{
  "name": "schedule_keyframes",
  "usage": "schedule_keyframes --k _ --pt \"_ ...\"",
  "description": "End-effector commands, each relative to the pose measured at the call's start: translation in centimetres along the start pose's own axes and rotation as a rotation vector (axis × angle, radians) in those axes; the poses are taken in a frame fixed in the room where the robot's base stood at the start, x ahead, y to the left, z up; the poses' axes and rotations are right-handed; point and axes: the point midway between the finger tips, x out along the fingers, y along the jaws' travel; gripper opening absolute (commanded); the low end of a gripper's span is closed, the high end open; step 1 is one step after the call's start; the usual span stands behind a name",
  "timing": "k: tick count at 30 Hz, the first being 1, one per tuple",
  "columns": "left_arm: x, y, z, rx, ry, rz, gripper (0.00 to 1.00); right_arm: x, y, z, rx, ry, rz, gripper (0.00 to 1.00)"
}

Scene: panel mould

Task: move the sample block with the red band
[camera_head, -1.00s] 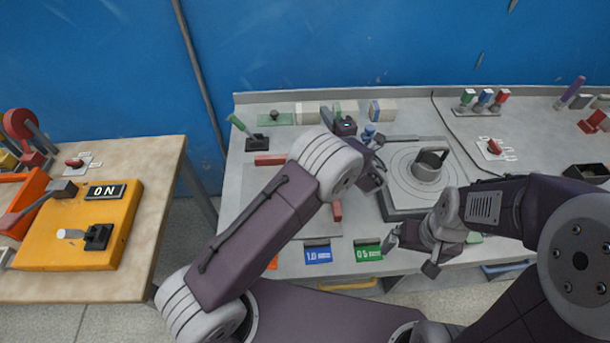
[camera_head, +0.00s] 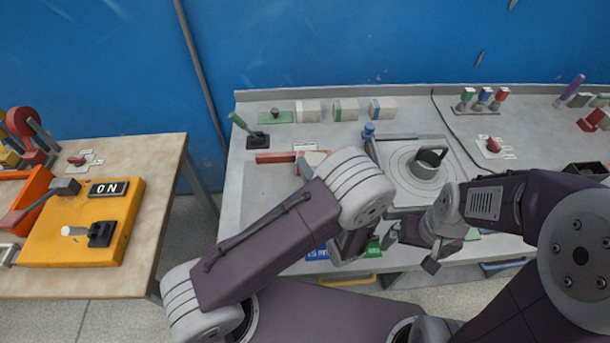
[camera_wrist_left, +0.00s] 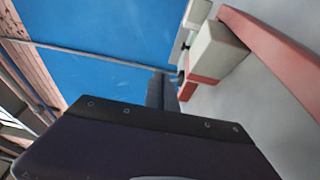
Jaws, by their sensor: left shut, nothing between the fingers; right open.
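A pale block with red on it (camera_head: 312,160), which looks like the red-banded sample block, lies by a red bar (camera_head: 275,157) on the grey bench; my left arm partly covers its near side. In the left wrist view the pale block (camera_wrist_left: 215,52) shows red at its lower end, beside a long red bar (camera_wrist_left: 272,45). My left gripper (camera_head: 352,246) is shut and empty, nearer the bench's front edge than the block and partly hidden by its own arm. My right gripper (camera_head: 411,250) is open and empty at the front edge, right of the left one.
Blocks with beige (camera_head: 308,111), green (camera_head: 346,110) and blue (camera_head: 382,109) bands stand along the back. A round grey fixture (camera_head: 425,170) is right of my left arm. A green-handled lever (camera_head: 250,132) stands at the back left. Blue and green labels lie near the front.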

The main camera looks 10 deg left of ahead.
Motion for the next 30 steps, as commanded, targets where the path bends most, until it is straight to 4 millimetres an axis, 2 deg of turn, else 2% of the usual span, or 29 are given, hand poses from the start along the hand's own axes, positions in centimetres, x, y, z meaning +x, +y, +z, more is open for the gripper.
schedule_keyframes --k 1,3,8,23,30 --pt "0.0 -1.4 0.0 0.005 0.000 0.000 0.00 0.3 0.0 0.0 0.000 0.000 0.000 1.00" --pt "0.0 -2.7 0.0 0.004 0.000 0.000 0.00 0.5 0.0 0.0 0.000 0.000 0.000 1.00" --pt "0.0 -4.9 0.0 0.002 0.000 0.000 0.00 0.7 0.0 0.1 0.000 0.000 0.000 1.00" --pt "0.8 -4.8 0.8 0.000 0.000 -0.001 0.00 0.4 0.0 0.0 0.000 0.000 0.000 1.00" --pt "2.3 -4.9 2.2 -0.001 0.002 -0.002 0.00 0.2 0.0 0.0 0.000 0.000 0.000 1.00"
